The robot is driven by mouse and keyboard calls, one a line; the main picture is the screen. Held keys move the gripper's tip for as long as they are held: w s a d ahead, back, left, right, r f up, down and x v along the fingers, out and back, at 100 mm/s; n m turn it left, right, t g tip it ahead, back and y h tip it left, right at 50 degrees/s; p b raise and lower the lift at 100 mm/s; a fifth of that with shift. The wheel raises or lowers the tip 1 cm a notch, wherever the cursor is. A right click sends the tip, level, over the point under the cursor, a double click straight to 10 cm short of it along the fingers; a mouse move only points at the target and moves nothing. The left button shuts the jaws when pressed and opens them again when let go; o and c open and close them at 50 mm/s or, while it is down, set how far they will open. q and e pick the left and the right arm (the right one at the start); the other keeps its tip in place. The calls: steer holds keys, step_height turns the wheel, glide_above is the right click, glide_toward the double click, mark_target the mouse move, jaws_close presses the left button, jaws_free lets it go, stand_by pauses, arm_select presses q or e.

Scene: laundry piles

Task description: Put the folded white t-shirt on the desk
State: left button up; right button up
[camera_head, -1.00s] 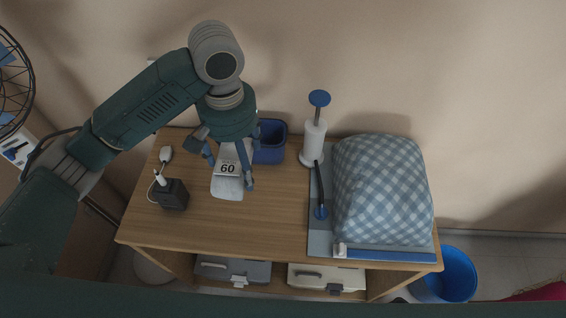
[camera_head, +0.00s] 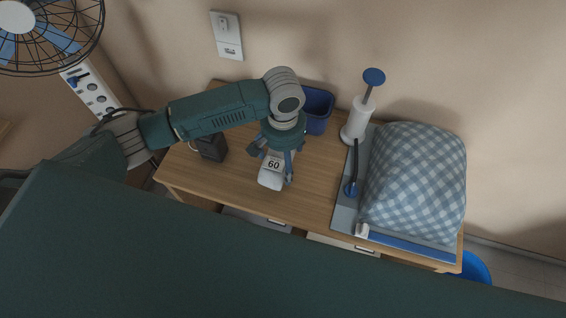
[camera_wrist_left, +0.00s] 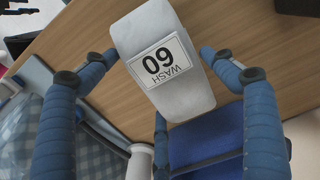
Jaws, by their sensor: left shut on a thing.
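A pale white, folded-looking piece with a black-on-white "60 WASH" label, which I take for the folded white t-shirt (camera_head: 270,181), is over the middle-left of the wooden desk (camera_head: 307,188). My left gripper (camera_head: 274,168) is shut on it from above. In the left wrist view, the t-shirt (camera_wrist_left: 150,27) lies between the blue-padded fingers of the left gripper (camera_wrist_left: 160,92), its label facing the camera. The wood shows close behind it. I cannot tell whether it touches the desk. My right gripper is not in view.
A black box (camera_head: 212,147) stands left of the t-shirt and a blue bin (camera_head: 317,110) behind it. Right are a white cylinder with a blue top (camera_head: 357,121) and a blue checked cloth heap (camera_head: 415,180) on a grey-blue mat (camera_head: 345,215). Bare wood lies between.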

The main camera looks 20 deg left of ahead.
mark_target(283, 157)
arm_select(q)
steer(key=shift+f, duration=1.7)
steer(key=shift+f, duration=0.1)
steer(key=o, duration=1.2)
step_height(283, 157, up, 12)
steer(key=shift+r+b, duration=0.15)
steer(key=shift+b, duration=0.7)
